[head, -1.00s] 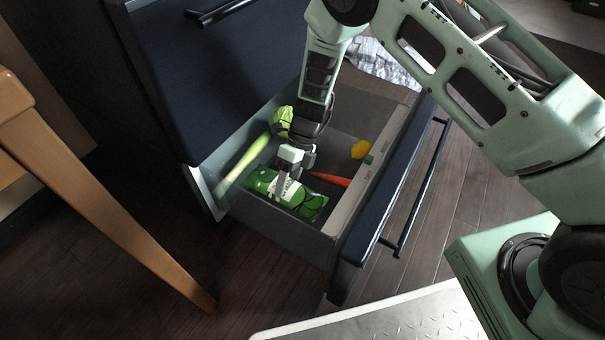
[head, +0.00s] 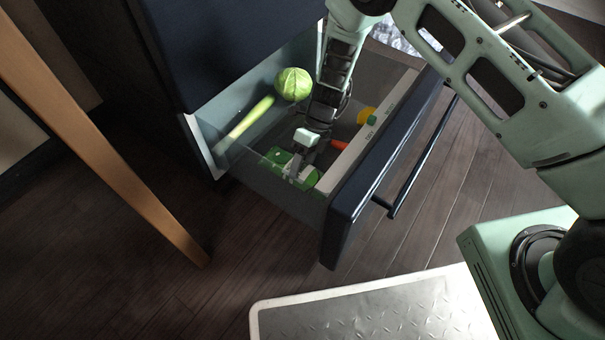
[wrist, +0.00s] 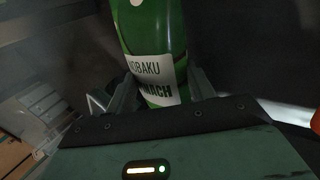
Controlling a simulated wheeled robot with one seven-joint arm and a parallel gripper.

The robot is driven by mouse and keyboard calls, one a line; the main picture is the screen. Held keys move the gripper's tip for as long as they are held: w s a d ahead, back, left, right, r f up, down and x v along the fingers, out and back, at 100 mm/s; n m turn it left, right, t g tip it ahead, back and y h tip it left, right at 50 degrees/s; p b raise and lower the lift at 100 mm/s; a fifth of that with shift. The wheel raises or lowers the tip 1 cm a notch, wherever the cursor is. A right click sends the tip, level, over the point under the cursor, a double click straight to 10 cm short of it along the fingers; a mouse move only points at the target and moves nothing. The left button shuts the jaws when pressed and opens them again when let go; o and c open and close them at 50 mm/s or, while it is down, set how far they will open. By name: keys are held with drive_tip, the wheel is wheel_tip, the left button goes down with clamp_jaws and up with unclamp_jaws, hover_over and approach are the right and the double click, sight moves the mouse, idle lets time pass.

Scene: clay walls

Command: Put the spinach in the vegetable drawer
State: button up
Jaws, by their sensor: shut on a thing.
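The spinach is a green pack with a white label; in the head view the spinach (head: 280,157) is low inside the open vegetable drawer (head: 395,130), near its near side wall. In the wrist view the spinach (wrist: 152,45) stretches away from between the two fingers, its label partly readable. My gripper (head: 297,170) reaches down into the drawer and is shut on the pack. The gripper also shows in the wrist view (wrist: 155,100). My arm hides part of the pack, and I cannot tell whether it touches the drawer floor.
A wooden leg (head: 120,165) is at left.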

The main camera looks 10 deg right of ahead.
sight(302, 172)
wheel_tip(302, 172, down, 4)
drive_tip(key=shift+r+b, duration=0.25)
drive_tip(key=shift+b, duration=0.8)
drive_tip(key=shift+r, duration=0.15)
drive_tip(key=o, duration=0.9)
